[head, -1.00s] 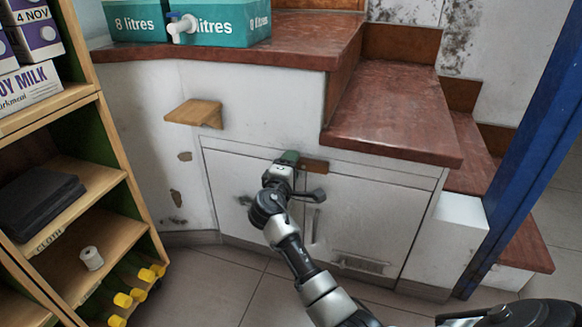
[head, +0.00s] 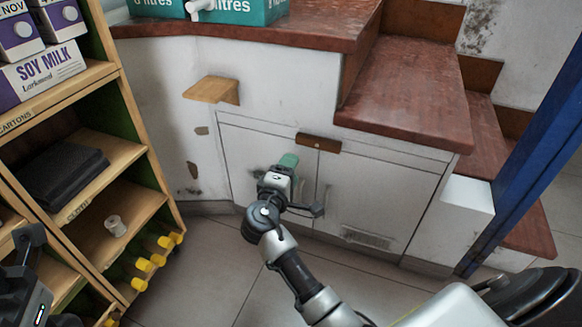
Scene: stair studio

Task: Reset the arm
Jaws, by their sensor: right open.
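My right gripper (head: 284,168) is in front of the white double-door cupboard under the red-brown steps, its arm coming in from the lower right. It is open. A small green piece shows at its tip; I cannot tell whether it belongs to the gripper. A dark part of my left gripper (head: 30,262) shows at the lower left edge, in front of the wooden shelf unit. Its fingers are not clear. The cupboard doors (head: 377,205) are shut, and a brown latch piece (head: 319,144) sits at their top middle.
The wooden shelf unit (head: 152,160) at left holds soy milk cartons (head: 42,72), dark folded cloth (head: 62,175), a white roll (head: 115,226) and several yellow-capped items (head: 158,259). A small wooden ledge (head: 211,89) juts from the wall. A blue post (head: 535,150) stands at right. Tiled floor (head: 205,265) is clear.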

